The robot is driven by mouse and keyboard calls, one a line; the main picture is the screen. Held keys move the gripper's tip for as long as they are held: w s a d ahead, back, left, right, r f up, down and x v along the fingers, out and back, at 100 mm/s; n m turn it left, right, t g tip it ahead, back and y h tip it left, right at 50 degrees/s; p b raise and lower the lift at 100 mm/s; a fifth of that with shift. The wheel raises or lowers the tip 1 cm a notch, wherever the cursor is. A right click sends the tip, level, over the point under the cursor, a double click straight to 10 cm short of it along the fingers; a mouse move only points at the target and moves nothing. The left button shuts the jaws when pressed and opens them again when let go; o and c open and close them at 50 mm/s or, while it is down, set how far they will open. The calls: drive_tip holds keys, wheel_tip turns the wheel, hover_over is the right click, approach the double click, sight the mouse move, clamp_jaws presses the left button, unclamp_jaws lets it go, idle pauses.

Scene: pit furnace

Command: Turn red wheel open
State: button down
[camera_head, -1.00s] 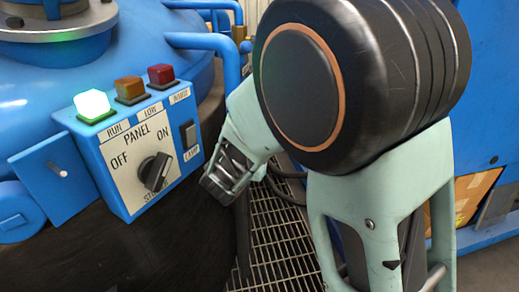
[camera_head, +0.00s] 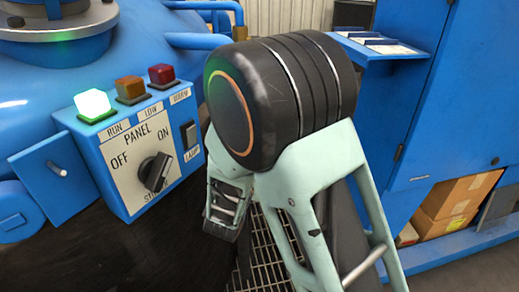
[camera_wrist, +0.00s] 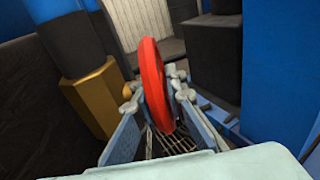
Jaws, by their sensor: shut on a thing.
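The red wheel (camera_wrist: 155,85) shows in the wrist view, seen nearly edge-on and standing upright between the two fingers. My gripper (camera_wrist: 158,95) is shut on its rim, one finger on each side. In the head view my arm stands in front of the wheel, and neither the wheel nor my fingertips show there.
A blue control panel (camera_head: 133,160) with a lit green lamp (camera_head: 94,105) is left of my arm. A blue cabinet (camera_head: 445,120) with cardboard boxes (camera_head: 455,205) stands at the right. A brass-coloured fitting (camera_wrist: 95,97) is close left of the wheel. Floor grating (camera_head: 268,250) lies below.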

drive_tip(key=c, duration=2)
unclamp_jaws()
drive_tip(key=shift+o, duration=0.2)
drive_tip(key=v, duration=1.2)
